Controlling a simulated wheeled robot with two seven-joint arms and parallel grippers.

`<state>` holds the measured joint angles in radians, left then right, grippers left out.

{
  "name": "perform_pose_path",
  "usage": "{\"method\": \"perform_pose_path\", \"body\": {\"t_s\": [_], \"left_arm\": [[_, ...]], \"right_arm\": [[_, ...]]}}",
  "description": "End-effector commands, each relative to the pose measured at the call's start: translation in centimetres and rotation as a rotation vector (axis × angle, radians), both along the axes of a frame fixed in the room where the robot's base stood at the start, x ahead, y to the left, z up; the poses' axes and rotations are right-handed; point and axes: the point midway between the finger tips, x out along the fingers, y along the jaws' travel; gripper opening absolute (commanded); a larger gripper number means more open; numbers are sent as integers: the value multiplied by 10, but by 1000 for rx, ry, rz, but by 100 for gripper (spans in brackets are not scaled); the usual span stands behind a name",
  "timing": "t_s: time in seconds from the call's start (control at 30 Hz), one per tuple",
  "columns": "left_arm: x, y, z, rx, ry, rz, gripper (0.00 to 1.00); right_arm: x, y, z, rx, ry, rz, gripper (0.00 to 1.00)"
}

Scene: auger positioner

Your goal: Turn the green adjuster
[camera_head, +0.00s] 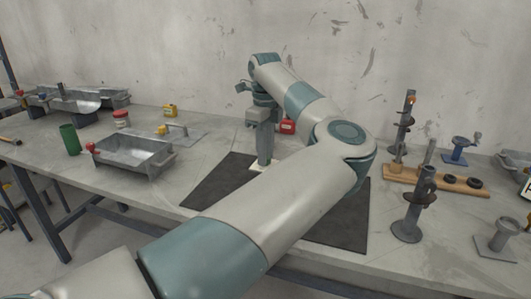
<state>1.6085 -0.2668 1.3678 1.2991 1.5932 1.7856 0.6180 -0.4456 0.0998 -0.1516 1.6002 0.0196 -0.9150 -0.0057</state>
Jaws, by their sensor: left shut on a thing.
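My left arm crosses the middle of the view, and its gripper (264,160) points straight down at the dark mat. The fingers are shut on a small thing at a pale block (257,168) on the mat. This appears to be the green adjuster, but the gripper hides almost all of it, so its turn angle cannot be told. My right gripper is not in view.
The dark mat (215,185) lies mid-table. Left are a metal tray (130,155), a green cylinder (69,139) and small containers.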

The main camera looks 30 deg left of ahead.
Motion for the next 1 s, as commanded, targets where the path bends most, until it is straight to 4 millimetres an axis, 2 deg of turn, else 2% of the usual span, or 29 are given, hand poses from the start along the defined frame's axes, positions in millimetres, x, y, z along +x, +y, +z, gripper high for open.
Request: {"method": "perform_pose_path", "body": {"t_s": [0.23,0.27,0.3,0.33,0.77,1.0], "left_arm": [[0,1,1,1,-1,0,0],[0,1,1,1,-1,0,30],[0,1,1,1,-1,0,39],[0,1,1,1,-1,0,41],[0,0,4,1,-1,-1,41],[0,1,29,1,-2,-1,41]], "right_arm": [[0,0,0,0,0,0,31],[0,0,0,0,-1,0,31],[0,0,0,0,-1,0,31],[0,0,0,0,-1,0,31],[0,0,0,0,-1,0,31],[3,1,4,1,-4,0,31]]}}
